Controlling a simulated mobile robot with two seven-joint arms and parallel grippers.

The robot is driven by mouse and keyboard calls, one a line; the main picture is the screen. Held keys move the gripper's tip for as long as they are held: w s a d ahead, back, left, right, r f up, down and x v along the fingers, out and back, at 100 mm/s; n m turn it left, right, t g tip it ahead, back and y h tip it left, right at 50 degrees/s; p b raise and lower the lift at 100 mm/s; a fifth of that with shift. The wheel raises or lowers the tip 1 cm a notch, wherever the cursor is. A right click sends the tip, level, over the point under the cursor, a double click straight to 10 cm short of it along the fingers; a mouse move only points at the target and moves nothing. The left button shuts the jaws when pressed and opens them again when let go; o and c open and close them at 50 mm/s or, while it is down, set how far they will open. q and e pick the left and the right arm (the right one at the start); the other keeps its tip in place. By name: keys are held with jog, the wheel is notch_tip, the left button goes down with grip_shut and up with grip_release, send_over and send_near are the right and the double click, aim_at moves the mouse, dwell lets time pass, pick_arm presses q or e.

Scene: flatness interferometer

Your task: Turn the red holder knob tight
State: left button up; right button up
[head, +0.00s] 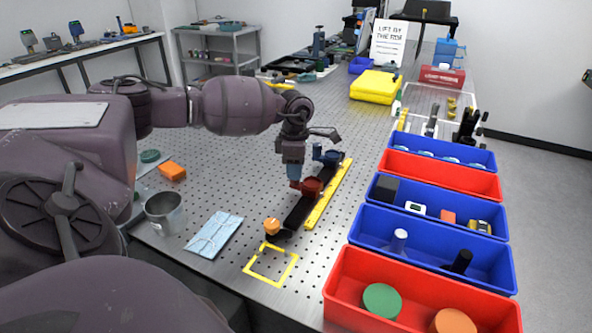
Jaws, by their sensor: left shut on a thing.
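A red holder (312,186) stands on a long black rail (300,211) on the perforated metal table. My left gripper (294,178) comes down from above, its fingertips at the left side of the red holder. It is shut on the red holder knob, which the fingers mostly hide. How far the knob is turned cannot be seen. A blue holder (328,155) sits farther back on the same rail, and an orange part (271,226) is at its near end. My right gripper is out of view.
A yellow strip (327,194) runs along the rail's right side. Red and blue bins (352,259) line the table's right. A metal cup (164,213), a light blue cloth (214,235) and an orange block (172,171) lie left. A yellow square outline (291,270) marks clear table in front.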

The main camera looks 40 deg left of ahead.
pick_arm(q)
jog(key=shift+m, duration=0.9)
jog(key=shift+b, duration=0.3)
jog(key=o, duration=0.9)
jog(key=shift+r, duration=0.1)
notch_tip(320, 180, up, 11)
jog(key=shift+w+a+f, duration=0.1)
jog(key=shift+w+f, duration=0.05)
